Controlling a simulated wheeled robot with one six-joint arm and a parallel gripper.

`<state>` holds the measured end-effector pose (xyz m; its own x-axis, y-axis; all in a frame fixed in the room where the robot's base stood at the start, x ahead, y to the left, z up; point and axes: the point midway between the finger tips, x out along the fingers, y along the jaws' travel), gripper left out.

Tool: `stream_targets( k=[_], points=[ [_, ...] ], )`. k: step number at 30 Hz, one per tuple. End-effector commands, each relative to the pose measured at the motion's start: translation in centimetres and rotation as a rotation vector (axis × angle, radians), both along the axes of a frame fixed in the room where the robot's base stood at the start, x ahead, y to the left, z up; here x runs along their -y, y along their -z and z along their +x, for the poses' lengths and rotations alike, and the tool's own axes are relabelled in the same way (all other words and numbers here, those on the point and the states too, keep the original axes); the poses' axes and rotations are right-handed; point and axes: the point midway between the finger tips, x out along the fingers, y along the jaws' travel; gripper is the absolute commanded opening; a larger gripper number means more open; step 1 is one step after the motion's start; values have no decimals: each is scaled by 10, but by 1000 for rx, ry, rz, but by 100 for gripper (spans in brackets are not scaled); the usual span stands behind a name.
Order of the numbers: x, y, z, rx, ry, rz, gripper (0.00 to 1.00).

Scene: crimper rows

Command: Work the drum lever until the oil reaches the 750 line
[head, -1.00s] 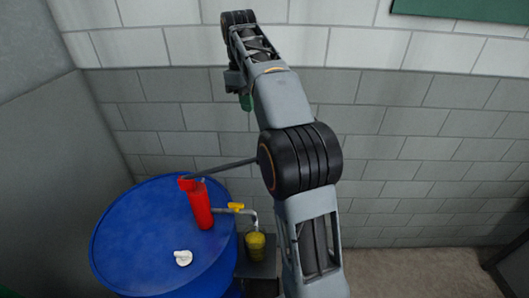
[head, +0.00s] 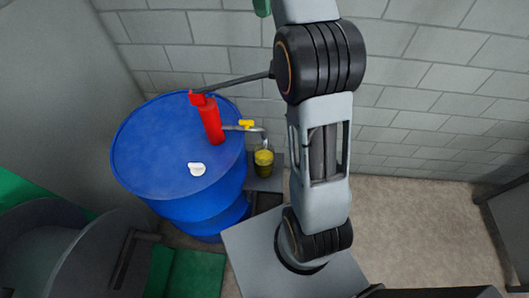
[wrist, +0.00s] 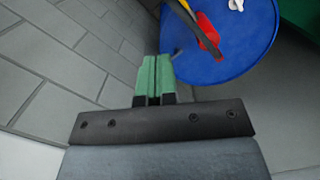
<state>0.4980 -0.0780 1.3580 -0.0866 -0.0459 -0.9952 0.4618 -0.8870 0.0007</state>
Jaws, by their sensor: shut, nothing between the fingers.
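A blue drum (head: 150,150) stands at left in the head view, with a red pump (head: 211,124) upright on its top. The pump's dark lever (head: 235,80) runs right and slightly up, until my arm hides its end. A spout with a yellow tap handle (head: 247,124) leads to a yellowish jug (head: 263,160) on a small stand; its lines and oil level are too small to read. In the wrist view my gripper (wrist: 154,62) has its green fingers together and empty, apart from the lever (wrist: 190,18) and drum (wrist: 235,60). In the head view only a green tip shows at the top edge.
A white cap (head: 197,169) lies on the drum top. A block wall (head: 420,90) stands behind. A dark grey rounded container (head: 50,245) and a green surface (head: 195,272) are at lower left. Bare floor (head: 410,220) lies to the right, with a dark cabinet at the right edge.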

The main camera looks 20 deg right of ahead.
Motion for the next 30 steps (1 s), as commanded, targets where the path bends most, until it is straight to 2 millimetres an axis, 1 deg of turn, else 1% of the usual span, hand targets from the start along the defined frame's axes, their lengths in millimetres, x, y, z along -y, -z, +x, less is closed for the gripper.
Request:
stream_targets(
  k=[10,13,15,19,24,30],
  points=[
    [0,-1,0,0,1,0,0],
    [3,-11,-4,10,7,-1,0],
    [6,-20,-14,1,18,0,0],
    [11,-12,-26,-18,26,2,0],
    [16,11,-36,-27,23,4,0],
    [17,39,-37,-24,8,3,0]
  ],
)
